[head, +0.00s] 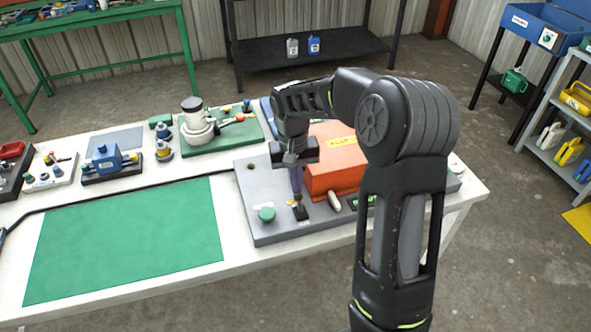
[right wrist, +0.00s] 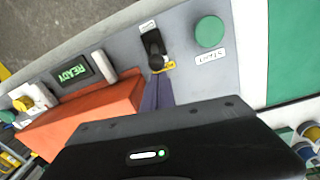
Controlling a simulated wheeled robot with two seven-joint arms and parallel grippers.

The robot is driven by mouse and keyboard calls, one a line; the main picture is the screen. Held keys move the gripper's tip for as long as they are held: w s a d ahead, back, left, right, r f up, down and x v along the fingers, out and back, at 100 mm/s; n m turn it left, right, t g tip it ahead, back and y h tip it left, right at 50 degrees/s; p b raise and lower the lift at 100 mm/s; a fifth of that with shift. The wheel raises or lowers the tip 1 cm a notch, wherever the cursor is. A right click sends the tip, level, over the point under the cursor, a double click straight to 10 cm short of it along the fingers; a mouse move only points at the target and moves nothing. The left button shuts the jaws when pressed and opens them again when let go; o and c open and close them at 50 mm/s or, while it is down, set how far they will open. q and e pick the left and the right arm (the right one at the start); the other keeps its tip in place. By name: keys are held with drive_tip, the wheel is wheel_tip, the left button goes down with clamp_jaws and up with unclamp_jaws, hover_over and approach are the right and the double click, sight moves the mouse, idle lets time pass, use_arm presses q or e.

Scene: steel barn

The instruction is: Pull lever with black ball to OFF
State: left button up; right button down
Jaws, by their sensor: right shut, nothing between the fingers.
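The lever with the black ball (head: 299,211) is on the grey panel (head: 270,232), left of the orange box. In the right wrist view the lever (right wrist: 153,44) shows as a dark, short shape between a white label and a yellow label (right wrist: 163,68). I cannot read these labels. My right gripper (head: 297,190) points down just above and behind the lever. Its fingers (right wrist: 157,82) are shut and empty, with the tips close to the black ball. I cannot tell whether they touch it. My left gripper is not in view.
A green mat (head: 130,238) lies clear on the table. Other devices stand behind it.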

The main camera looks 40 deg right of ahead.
drive_tip(key=shift+f, duration=0.3)
